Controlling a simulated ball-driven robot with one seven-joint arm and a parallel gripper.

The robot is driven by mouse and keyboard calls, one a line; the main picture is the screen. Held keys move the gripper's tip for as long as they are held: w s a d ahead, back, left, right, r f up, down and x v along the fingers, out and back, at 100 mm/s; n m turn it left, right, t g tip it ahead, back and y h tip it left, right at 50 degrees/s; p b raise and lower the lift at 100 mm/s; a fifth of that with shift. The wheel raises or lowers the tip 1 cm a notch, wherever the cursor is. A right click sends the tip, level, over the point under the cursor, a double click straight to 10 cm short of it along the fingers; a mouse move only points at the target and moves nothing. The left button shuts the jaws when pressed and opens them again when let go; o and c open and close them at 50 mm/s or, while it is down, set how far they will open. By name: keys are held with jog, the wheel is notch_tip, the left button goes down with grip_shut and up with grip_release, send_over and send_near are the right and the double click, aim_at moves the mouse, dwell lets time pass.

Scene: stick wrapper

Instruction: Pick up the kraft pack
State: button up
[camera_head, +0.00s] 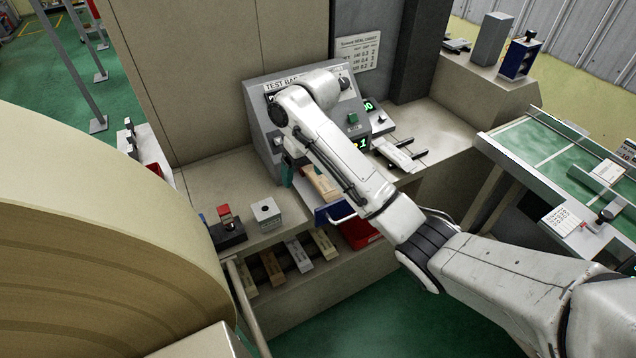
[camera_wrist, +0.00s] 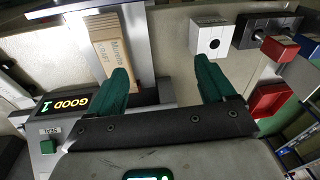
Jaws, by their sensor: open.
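The kraft pack (camera_head: 322,186) is a tan block, partly hidden by my arm in the head view. In the head view one green finger (camera_head: 287,175) shows left of the pack; the other finger is hidden.
The grey test machine (camera_head: 262,130) stands close behind my gripper. A grey block with a hole (camera_head: 265,214) and a black holder with a red piece (camera_head: 228,232) sit left on the bench. Several packs lie on the lower shelf (camera_head: 290,290); a red bin (camera_head: 361,235) is below the drawer.

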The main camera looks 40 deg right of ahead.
notch_tip(320, 180, up, 2)
jog(key=m+g+h, duration=0.1)
send_over(326, 186)
jog(key=f+b, duration=0.2)
jog(key=f, duration=0.1)
jog(key=d+f, duration=0.1)
jog(key=f, duration=0.1)
jog(key=shift+b, duration=0.4)
jog(key=shift+a+f+p, duration=0.2)
jog(key=shift+f+p, duration=0.1)
jog(key=shift+f, duration=1.1)
jog(key=shift+a+f+p, duration=0.15)
jog(key=shift+f+p, duration=0.15)
jog(key=shift+f, duration=1.05)
jog(key=c, duration=1.2)
jog(key=shift+r, duration=0.1)
